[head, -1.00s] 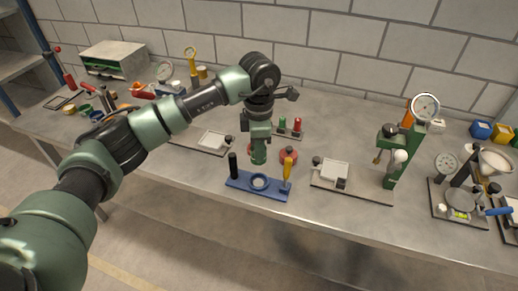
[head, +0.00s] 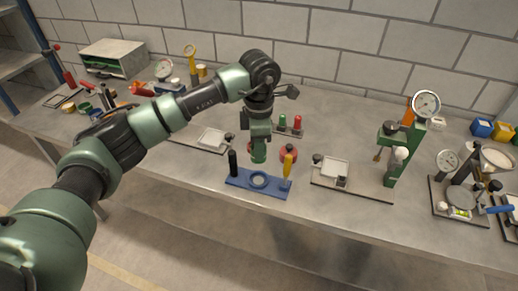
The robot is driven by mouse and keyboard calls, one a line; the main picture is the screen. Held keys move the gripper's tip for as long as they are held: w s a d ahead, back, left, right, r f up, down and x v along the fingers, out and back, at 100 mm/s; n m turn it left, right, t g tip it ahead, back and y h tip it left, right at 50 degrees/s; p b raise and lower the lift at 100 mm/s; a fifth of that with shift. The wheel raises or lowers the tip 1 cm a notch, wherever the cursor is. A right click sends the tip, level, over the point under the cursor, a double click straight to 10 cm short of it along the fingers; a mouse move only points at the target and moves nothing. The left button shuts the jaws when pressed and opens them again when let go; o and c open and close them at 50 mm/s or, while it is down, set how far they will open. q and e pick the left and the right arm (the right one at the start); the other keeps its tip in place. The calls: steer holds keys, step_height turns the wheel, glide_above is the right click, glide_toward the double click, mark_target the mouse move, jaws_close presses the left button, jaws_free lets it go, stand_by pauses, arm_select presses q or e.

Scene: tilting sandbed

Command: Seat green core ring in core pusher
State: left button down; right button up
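The green core ring (head: 259,155) is a short green cylinder at the tip of my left gripper (head: 258,146) in the head view. The gripper appears shut on it; its fingertips are small and partly hidden. The ring is upright, above and slightly behind a blue base with a round seat (head: 259,180), which looks like the core pusher. A black post (head: 233,163) stands at that base's left end and a yellow handle (head: 288,165) at its right end. The ring looks apart from the seat, but the exact gap cannot be told. My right gripper is not in view.
A red disc with a dark knob (head: 289,151) sits just behind the base. A tray with a white plate (head: 334,168) and a green dial press (head: 388,160) stand to the right. Another white-plate tray (head: 211,138) lies left. The bench's front edge is close before the base.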

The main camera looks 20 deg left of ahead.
arm_select(q)
steer(key=shift+f+b, duration=0.55)
steer(key=shift+f, duration=0.15)
steer(key=shift+f+b, duration=0.35)
steer(key=shift+f, duration=0.1)
stand_by(0.3)
steer(key=shift+f+b, duration=1)
steer(key=shift+f, duration=0.25)
stand_by(0.5)
steer(key=shift+f+b, duration=2.35)
steer(key=shift+f, duration=0.6)
stand_by(1.0)
steer(key=c, duration=1.5)
jaws_free()
steer(key=shift+c, duration=0.2)
steer(key=shift+r, duration=0.15)
